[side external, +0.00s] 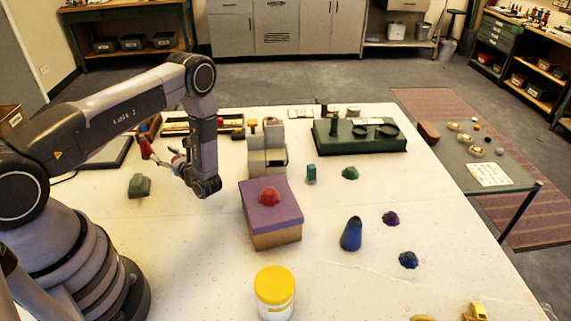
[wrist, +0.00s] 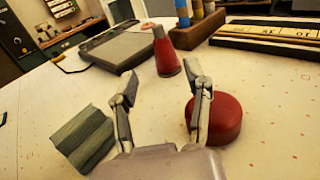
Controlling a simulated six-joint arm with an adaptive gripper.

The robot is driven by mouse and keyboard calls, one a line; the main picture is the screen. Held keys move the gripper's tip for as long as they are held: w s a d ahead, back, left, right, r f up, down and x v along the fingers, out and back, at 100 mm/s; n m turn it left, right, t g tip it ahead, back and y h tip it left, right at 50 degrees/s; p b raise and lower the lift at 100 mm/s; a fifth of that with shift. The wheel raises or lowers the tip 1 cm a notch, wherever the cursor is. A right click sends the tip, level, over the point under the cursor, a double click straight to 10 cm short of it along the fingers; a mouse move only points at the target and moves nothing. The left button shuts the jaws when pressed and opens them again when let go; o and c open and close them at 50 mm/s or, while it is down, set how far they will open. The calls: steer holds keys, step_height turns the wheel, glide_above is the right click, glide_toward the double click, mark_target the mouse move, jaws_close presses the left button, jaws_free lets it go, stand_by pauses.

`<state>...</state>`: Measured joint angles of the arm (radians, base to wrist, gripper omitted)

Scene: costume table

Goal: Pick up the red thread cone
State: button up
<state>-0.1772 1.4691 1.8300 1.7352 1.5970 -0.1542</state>
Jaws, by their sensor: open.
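The red thread cone (wrist: 167,58) stands upright on the white table in the wrist view, with a pale top. It appears beyond and between my fingertips, apart from them. In the side view, the red cone (side external: 145,146) shows just left of my gripper, partly hard to make out against the fingers. My gripper (wrist: 161,72) is open, its two fingers spread with nothing between them. In the side view, my gripper (side external: 160,160) is low over the table and points left.
A red round block (wrist: 222,118) sits close beside my right finger. A grey-green block (wrist: 85,140) lies to the left; it also shows in the side view (side external: 139,186). A dark flat tablet (wrist: 117,43) and a tray of spools lie behind the cone. A purple-topped box (side external: 270,208) stands right.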

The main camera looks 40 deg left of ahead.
mark_target(144, 140)
steer(key=a, duration=1.2)
steer(key=shift+s+a, duration=0.1)
steer(key=shift+a, duration=0.15)
jaws_close()
